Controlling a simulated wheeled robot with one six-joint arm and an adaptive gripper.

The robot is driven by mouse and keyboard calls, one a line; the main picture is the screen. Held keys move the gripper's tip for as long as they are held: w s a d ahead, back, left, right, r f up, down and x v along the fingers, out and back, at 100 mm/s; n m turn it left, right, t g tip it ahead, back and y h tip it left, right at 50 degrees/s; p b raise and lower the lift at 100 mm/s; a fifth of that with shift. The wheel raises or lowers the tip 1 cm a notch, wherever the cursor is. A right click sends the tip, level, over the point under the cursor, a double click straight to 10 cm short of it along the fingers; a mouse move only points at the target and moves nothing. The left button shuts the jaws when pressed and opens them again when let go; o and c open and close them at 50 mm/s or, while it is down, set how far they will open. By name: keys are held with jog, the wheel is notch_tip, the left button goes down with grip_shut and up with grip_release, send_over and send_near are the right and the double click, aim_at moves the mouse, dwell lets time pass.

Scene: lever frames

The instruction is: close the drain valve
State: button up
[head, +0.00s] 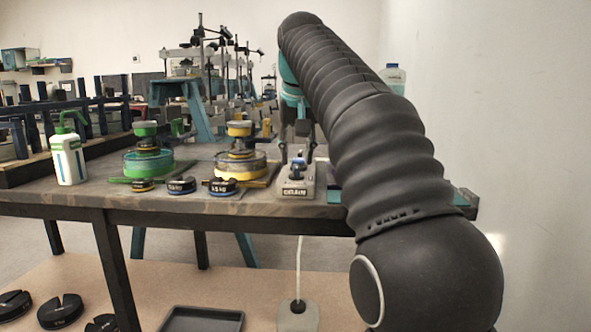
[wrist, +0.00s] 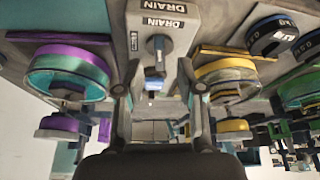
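The drain valve (head: 296,188) is a grey block with a "DRAIN" label, at the right part of the bench's front edge in the head view. A small blue handle (head: 297,166) shows on it. In the wrist view the grey block (wrist: 185,28) is at the top, with a round metal stem and the blue handle (wrist: 154,82) below it. My gripper (wrist: 157,75) is open, one finger on each side of the handle in that picture. In the head view my gripper (head: 297,148) is just above the valve. I cannot tell whether it touches the handle.
Green-banded (head: 147,163) and yellow-banded (head: 241,164) devices stand left of the valve, with several black slotted weights (head: 181,186) in front. A purple-banded device (wrist: 70,70) stands on its other side. A white bottle (head: 68,158) is farther left. My arm hides the bench's right part.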

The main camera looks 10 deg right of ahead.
jog(key=shift+x, duration=1.3)
jog(key=shift+c, duration=0.2)
grip_shut()
